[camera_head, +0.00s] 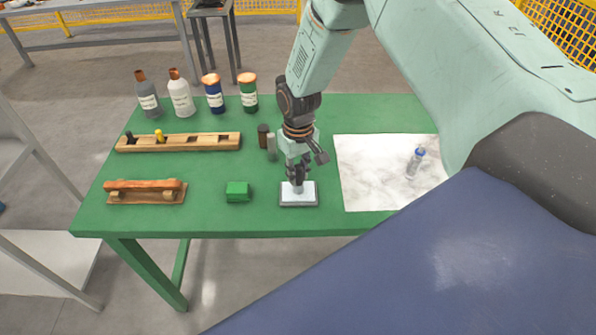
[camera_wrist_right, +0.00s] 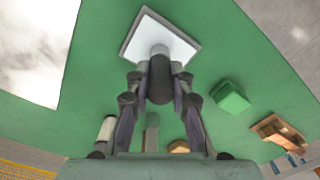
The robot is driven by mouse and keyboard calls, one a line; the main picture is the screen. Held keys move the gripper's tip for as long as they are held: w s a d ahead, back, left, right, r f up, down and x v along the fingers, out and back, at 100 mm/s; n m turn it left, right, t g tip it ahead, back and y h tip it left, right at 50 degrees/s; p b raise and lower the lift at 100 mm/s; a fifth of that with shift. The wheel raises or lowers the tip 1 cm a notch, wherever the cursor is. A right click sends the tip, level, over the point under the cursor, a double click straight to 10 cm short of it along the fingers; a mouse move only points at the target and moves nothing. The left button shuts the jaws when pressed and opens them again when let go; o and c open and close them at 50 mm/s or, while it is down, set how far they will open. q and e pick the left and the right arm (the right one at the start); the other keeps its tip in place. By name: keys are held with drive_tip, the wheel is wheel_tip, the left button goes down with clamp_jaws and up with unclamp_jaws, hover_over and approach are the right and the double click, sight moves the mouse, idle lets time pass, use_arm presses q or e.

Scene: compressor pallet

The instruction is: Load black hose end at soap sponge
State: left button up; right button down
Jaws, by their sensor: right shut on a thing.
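My right gripper (camera_head: 297,178) points down over the pale sponge pad (camera_head: 299,200), a light square block on the green table. In the right wrist view my right gripper (camera_wrist_right: 160,88) is shut around a dark cylinder, the black hose end (camera_wrist_right: 160,80). A pale round part (camera_wrist_right: 159,50) shows at the hose end's far tip, over the white face of the pad (camera_wrist_right: 140,36). The tip overlaps the pad in both views; I cannot tell whether they touch. The fingers hide part of the hose end in the head view. My left gripper is not in view.
Left of the pad lies a green block (camera_head: 238,191), then a wooden piece (camera_head: 146,192). Behind are a wooden rack (camera_head: 215,142), a small brown cylinder (camera_head: 263,135), a grey-green one (camera_head: 271,147) and several bottles (camera_head: 181,97). A small bottle (camera_head: 414,164) stands on the white sheet (camera_head: 375,185).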

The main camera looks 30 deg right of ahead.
drive_tip(key=shift+r, duration=0.1)
drive_tip(key=shift+r+p, duration=3.15)
drive_tip(key=shift+r, duration=0.3)
drive_tip(key=shift+f, duration=0.15)
